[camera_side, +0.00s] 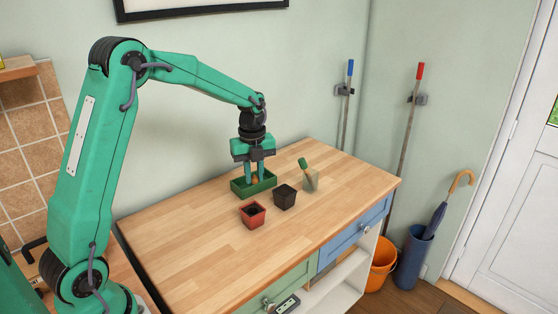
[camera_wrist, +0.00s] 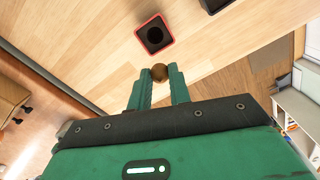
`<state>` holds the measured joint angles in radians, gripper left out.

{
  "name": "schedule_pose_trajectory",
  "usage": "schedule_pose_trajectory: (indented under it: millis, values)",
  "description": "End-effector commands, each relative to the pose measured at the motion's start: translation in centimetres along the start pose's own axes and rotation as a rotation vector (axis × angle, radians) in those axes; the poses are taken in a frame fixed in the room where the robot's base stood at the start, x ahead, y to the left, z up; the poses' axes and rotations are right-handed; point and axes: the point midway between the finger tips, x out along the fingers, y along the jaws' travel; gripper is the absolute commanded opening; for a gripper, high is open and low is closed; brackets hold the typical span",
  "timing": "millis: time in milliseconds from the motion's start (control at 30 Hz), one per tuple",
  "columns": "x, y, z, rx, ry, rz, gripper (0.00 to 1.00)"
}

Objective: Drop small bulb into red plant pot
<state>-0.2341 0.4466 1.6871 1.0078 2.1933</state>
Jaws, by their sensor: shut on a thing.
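The small brown bulb (camera_wrist: 159,72) is between the fingertips of my gripper (camera_wrist: 160,80) in the wrist view, and the fingers are shut on it. In the side view my gripper (camera_side: 254,174) points down over the green tray (camera_side: 242,192), with a bit of the bulb (camera_side: 254,180) showing between the fingers. I cannot tell how far the bulb is above the tray floor. The red plant pot (camera_side: 253,216) stands upright on the table in front of the tray, its dark inside showing. In the wrist view the red pot (camera_wrist: 141,33) is just beyond the bulb.
A black pot (camera_side: 285,198) stands right of the red pot. The wooden tabletop (camera_side: 185,240) is clear at left and front.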

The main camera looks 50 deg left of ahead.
Motion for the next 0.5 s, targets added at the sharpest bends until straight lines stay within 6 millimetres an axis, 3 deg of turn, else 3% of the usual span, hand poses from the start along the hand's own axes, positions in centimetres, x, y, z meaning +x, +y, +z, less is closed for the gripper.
schedule_pose_trajectory:
  millis: [500]
  values:
    - [4.2,0.0,-0.1,0.0,0.001,0.002,0.0]
